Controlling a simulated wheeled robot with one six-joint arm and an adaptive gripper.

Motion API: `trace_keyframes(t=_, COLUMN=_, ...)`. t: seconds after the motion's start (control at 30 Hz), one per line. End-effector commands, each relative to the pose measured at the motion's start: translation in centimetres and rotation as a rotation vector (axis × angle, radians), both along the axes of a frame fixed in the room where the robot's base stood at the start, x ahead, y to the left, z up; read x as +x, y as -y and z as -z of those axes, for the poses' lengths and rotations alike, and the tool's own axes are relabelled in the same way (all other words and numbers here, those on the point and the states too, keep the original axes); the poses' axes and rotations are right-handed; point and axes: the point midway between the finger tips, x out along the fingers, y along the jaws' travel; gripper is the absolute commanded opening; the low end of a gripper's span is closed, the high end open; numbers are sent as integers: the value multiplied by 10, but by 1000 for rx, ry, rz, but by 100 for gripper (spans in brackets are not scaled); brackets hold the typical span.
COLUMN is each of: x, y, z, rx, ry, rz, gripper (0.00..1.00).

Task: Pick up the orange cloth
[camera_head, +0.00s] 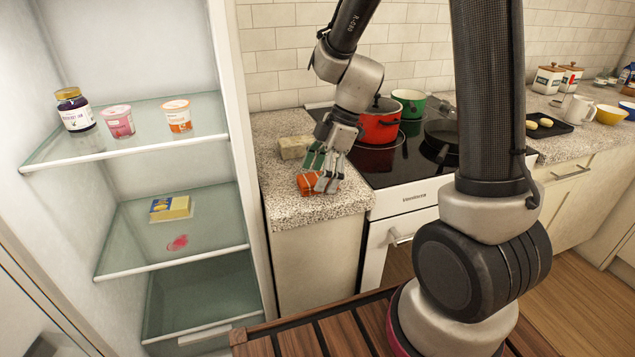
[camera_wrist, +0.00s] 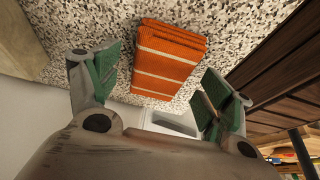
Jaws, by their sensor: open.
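The orange cloth (camera_wrist: 168,60) is folded, with pale stripes, and lies on the speckled counter (camera_head: 290,214). In the head view the cloth (camera_head: 308,187) is partly hidden behind my gripper (camera_head: 322,172). My gripper is open just above the cloth. In the wrist view its green-padded fingers (camera_wrist: 158,88) stand apart, one to the left and one to the right of the cloth. The cloth shows between and beyond the fingertips. I cannot tell whether the fingers touch it.
A beige block (camera_head: 294,147) sits on the counter behind my gripper. A red pot (camera_head: 380,122), a green pot (camera_head: 409,101) and a dark pan (camera_head: 441,131) stand on the stove to the right. An open fridge (camera_head: 228,110) with shelves is on the left.

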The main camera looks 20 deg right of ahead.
Motion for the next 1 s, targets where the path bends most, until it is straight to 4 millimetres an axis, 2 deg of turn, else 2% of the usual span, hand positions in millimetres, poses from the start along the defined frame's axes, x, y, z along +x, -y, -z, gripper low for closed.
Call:
trace_keyframes(t=0.57, x=0, y=0, z=4, rx=0, ry=0, rz=0, gripper=80)
trace_keyframes(t=0.8, x=0, y=0, z=4, rx=0, ry=0, rz=0, gripper=37)
trace_keyframes(t=0.9, x=0, y=0, z=4, rx=0, ry=0, rz=0, gripper=31)
trace_keyframes(t=1.0, x=0, y=0, z=4, rx=0, ry=0, rz=0, gripper=31)
